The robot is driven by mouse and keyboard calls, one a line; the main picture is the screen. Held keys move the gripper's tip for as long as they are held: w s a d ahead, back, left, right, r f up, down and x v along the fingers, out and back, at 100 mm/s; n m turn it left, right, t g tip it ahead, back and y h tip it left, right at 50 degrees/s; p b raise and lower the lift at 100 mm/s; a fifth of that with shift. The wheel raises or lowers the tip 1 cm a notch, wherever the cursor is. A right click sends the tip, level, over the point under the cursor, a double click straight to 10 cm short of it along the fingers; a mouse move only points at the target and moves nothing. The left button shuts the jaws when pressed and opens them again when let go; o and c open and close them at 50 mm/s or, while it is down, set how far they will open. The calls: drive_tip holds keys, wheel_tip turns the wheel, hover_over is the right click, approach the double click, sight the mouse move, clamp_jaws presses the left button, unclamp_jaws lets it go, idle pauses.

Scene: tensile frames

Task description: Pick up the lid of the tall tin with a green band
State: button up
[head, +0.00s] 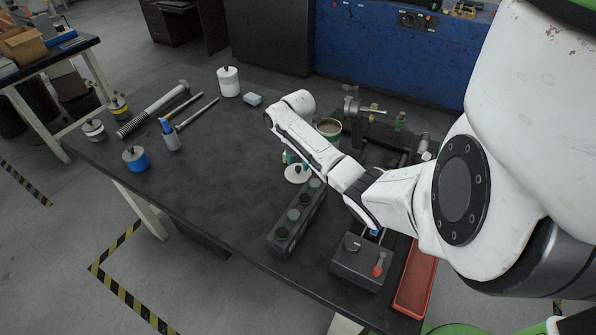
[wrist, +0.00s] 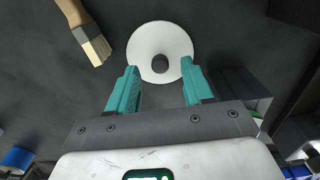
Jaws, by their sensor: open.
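A round white lid (wrist: 146,38) with a dark knob (wrist: 160,63) at its centre lies on the dark tabletop. It also shows in the head view as a white disc (head: 296,178), partly hidden by my arm and fingers. My gripper (wrist: 160,69) is open, its two teal fingers pointing at the lid, one on each side of the knob with gaps between. In the head view, an open tin with a green band (head: 335,140) stands behind my arm, its lower part hidden. I cannot tell how high my fingertips are above the lid.
A brush (wrist: 93,42) lies left of the lid. A dark block with round pockets (head: 281,232) is close in front of the lid. A vise (head: 352,110) stands behind my arm. A white tin (head: 229,84) and a blue tin (head: 136,159) stand on the left, where much tabletop is clear.

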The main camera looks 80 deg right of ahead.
drive_tip(key=shift+f, duration=1)
drive_tip(key=shift+a, duration=0.1)
clamp_jaws()
